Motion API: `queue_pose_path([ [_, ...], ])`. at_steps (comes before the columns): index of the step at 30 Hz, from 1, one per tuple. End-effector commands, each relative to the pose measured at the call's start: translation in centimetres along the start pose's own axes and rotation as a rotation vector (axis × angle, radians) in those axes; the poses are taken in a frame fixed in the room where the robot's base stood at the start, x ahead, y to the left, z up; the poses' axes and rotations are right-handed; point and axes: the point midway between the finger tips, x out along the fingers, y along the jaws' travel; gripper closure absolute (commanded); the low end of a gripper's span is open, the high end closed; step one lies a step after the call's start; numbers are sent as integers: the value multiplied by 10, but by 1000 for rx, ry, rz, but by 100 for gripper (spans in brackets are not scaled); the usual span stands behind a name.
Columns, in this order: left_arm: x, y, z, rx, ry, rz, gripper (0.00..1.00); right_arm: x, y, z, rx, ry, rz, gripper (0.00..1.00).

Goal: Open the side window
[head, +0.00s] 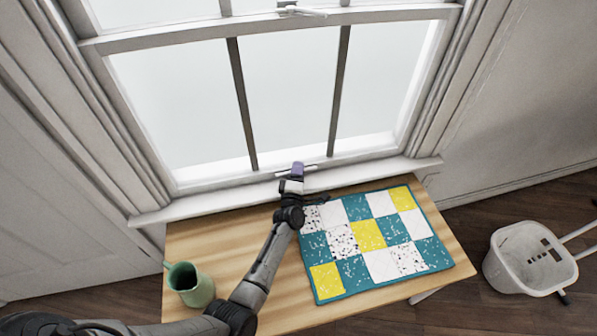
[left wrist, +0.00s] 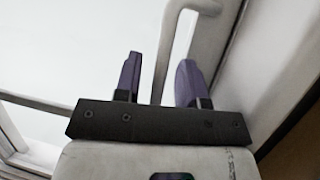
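The white window (head: 190,110) fills the upper middle of the head view, and its lower sash looks down on the sill. A thin handle (head: 311,167) sits on the bottom rail of that sash. My left gripper (head: 298,168) is at this handle. In the left wrist view the two purple fingers of the left gripper (left wrist: 157,80) stand apart. The white bar of the handle (left wrist: 165,55) runs between them, with visible gaps on both sides. The head view shows the fingertips only small. My right gripper is not in view.
A wooden table top (head: 215,245) lies below the window. A checkered quilt (head: 368,235) covers its right part, and a green pitcher (head: 190,285) stands at its left. A white basket (head: 530,258) stands on the floor at the right. A latch (head: 300,10) sits on the upper rail.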

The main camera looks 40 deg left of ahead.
Motion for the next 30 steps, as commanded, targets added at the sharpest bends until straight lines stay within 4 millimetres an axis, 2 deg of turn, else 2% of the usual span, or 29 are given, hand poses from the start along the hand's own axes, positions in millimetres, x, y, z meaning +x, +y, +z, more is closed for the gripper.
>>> queue_pose_path([
  [4, 0, 0, 0, 0, 0, 0, 63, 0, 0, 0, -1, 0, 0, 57],
  [16, 0, 0, 0, 0, 0, 0, 100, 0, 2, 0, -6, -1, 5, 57],
  [30, 0, 2, 0, 0, -1, 0, 100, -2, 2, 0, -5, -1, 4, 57],
])
